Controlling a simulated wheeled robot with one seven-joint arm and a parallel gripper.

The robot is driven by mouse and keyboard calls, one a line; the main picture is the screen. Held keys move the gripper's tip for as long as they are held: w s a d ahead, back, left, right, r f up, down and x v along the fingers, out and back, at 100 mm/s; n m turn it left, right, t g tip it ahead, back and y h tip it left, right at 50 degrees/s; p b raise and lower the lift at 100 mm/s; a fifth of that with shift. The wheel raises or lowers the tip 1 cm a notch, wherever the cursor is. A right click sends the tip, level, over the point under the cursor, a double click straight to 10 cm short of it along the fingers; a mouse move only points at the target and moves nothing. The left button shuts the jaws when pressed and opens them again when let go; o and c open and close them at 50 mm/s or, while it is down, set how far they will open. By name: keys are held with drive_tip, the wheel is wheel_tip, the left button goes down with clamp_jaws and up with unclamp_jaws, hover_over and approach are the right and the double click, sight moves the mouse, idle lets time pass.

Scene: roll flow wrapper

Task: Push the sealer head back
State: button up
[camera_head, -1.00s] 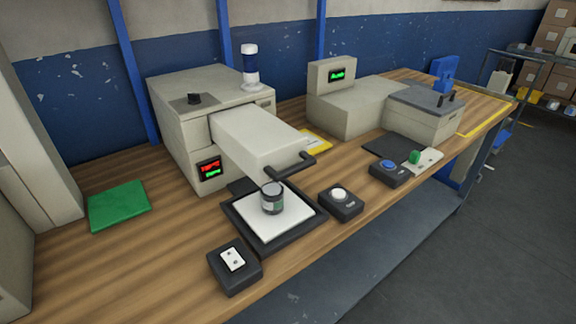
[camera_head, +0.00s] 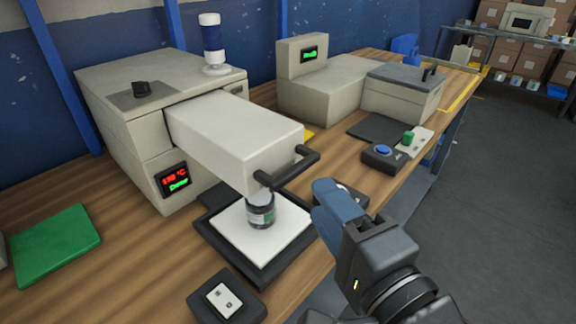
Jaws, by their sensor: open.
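The sealer head (camera_head: 230,130) is a beige block that sticks out from the beige machine body (camera_head: 135,125) over a jar. A black bar handle (camera_head: 288,168) is on its front end. The jar (camera_head: 261,211) stands upright on a white plate in a black tray (camera_head: 230,262), under the front end of the head; its top is partly hidden. My gripper (camera_head: 326,208), with blue fingers, is right of the handle and nearer to me, apart from it in the picture. It is open and holds nothing visible.
A small switch box (camera_head: 226,298) is at the front. Another button box (camera_head: 350,193) is partly hidden behind my gripper. A blue-button box (camera_head: 383,157) and a second beige machine (camera_head: 330,90) are to the right. A green mat (camera_head: 55,245) lies at left.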

sight(299, 174)
drive_tip(key=p+x, duration=0.1)
drive_tip(key=x, duration=0.7)
drive_tip(key=shift+w+a+r, duration=0.1)
drive_tip(key=shift+a+r, duration=0.05)
drive_tip(key=shift+a, duration=0.1)
clamp_jaws()
idle(0.4)
